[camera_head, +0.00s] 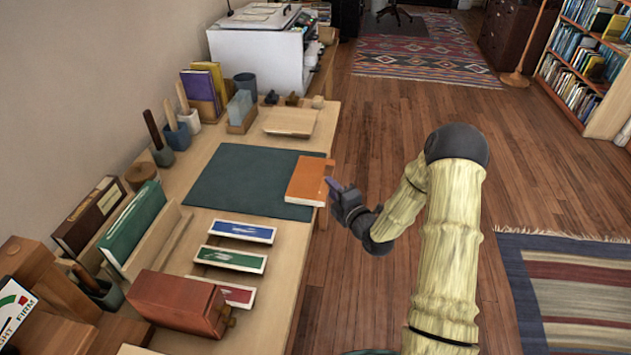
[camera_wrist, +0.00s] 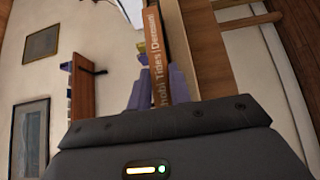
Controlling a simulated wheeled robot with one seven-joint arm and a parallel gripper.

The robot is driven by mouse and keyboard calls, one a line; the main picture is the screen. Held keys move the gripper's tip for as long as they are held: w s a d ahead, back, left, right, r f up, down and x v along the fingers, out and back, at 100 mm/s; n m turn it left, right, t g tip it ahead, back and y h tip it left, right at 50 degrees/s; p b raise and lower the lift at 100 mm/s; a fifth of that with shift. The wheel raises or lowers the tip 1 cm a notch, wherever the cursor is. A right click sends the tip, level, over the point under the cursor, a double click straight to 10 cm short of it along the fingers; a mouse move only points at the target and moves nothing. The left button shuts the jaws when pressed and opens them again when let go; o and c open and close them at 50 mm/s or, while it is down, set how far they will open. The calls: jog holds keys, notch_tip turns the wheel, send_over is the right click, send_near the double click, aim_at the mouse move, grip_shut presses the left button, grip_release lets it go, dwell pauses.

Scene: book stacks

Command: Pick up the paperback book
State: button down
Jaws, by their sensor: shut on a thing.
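The paperback book (camera_head: 306,181) is orange-brown and lies at the right edge of the desk, over the corner of a dark green mat (camera_head: 245,176). My gripper (camera_head: 333,187) comes from the right and is shut on the book's edge that faces the aisle. In the wrist view the book's spine (camera_wrist: 158,65), with pale lettering, stands between my purple fingers (camera_wrist: 160,85). The fingertips are partly hidden by the book in the head view. I cannot tell whether the book touches the mat or is slightly raised.
Flat blue, green and red boxes (camera_head: 231,259) lie nearer on the desk. A reddish-brown box (camera_head: 177,303) stands at the front. A wooden tray (camera_head: 290,122), upright books (camera_head: 203,90) and a white printer (camera_head: 258,55) are farther back. The floor (camera_head: 385,120) right of the desk is open.

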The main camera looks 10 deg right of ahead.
notch_tip(320, 180, up, 10)
jog(key=p, duration=0.1)
dwell(0.5)
dwell(0.7)
